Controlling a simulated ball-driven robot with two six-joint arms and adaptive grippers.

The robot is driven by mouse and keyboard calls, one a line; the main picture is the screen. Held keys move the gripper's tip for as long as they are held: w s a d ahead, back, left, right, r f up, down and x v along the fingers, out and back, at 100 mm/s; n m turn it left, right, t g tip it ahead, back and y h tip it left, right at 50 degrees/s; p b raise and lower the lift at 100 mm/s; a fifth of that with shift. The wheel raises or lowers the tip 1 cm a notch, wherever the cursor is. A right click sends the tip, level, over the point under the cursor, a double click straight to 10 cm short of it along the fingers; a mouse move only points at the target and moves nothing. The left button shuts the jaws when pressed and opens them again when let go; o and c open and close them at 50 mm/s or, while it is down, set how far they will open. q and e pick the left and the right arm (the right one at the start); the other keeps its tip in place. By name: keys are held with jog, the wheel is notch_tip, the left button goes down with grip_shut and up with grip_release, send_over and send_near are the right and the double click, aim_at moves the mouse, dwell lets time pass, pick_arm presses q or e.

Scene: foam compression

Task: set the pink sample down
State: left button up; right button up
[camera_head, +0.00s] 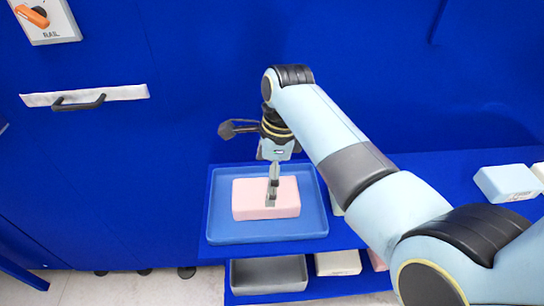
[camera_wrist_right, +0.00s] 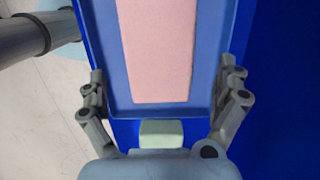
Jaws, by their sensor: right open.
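The pink sample (camera_head: 246,203) is a flat pink block that lies in the shallow blue tray (camera_head: 222,233). It also shows in the right wrist view (camera_wrist_right: 158,50), inside the tray (camera_wrist_right: 204,65). My right gripper (camera_head: 271,192) points down over the middle of the block and covers part of it in the head view. In the wrist view its fingers (camera_wrist_right: 163,75) are spread wide, one on each side of the tray's end, with nothing gripped. I cannot tell the exact height of the fingertips above the block. My left gripper is not in view.
A pale block (camera_head: 506,182) sits on the blue bench at right. On the lower shelf are a grey bin (camera_head: 268,286), a cream block (camera_head: 338,263) and a partly hidden pink piece (camera_head: 377,261). A blue wall with a black handle (camera_head: 78,103) stands behind.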

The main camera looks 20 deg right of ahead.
notch_tip(320, 180, up, 6)
jog(key=d, duration=0.1)
jog(key=shift+s+r, duration=0.15)
jog(key=shift+r, duration=0.05)
dwell(0.3)
